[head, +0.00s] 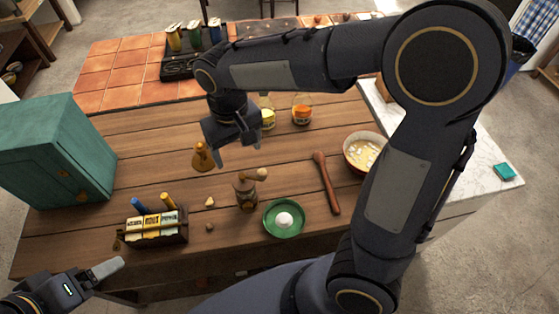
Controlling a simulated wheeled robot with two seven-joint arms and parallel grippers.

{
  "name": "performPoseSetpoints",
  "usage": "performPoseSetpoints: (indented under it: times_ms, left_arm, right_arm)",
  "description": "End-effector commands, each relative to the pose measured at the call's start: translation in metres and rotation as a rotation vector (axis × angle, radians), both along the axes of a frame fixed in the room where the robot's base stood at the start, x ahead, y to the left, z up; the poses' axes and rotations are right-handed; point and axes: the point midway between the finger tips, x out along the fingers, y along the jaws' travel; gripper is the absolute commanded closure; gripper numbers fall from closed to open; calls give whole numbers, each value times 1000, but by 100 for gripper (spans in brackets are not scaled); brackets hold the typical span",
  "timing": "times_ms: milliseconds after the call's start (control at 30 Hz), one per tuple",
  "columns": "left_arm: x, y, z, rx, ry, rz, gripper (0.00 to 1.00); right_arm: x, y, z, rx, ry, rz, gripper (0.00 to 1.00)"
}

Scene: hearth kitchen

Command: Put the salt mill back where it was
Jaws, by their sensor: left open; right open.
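I cannot tell for sure which thing is the salt mill. A golden-brown, bell-shaped piece with a narrow top (203,158) stands upright on the wooden table (130,165). A brown wooden pot-like piece (246,196), with a rod and round knob across its top, stands nearer to me; it may be a mill or a mortar. My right gripper (239,154) is open and empty above the table, just right of the golden piece and behind the brown one, apparently touching neither. My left gripper (110,268) is open and empty at the near left, off the table's front edge.
A teal cabinet (55,150) blocks the left. Small lumps lie mid-table.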

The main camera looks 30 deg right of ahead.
Motion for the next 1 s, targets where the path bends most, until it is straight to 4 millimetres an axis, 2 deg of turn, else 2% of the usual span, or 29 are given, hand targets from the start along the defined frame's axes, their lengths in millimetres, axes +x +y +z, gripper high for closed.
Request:
performPoseSetpoints:
  times_ms: [167, 300, 400, 500, 600, 767, 1000]
  left_arm:
    - [0, 0, 0, 0, 0, 0, 18]
    - [0, 0, 0, 0, 0, 0, 18]
    - [0, 0, 0, 0, 0, 0, 18]
    - [0, 0, 0, 0, 0, 0, 18]
    - [0, 0, 0, 0, 0, 0, 18]
    - [0, 0, 0, 0, 0, 0, 18]
    - [0, 0, 0, 0, 0, 0, 18]
  right_arm:
    - [-22, -28, 14, 110, -28, -47, 25]
    - [-64, -62, 29, 258, -112, -112, 25]
    - [-97, -79, 35, 336, -201, -159, 25]
    - [-124, -87, 36, 378, -295, -198, 25]
    - [-144, -91, 33, 393, -371, -228, 25]
    - [-159, -91, 27, 392, -439, -253, 25]
    - [-162, -91, 26, 390, -451, -256, 25]
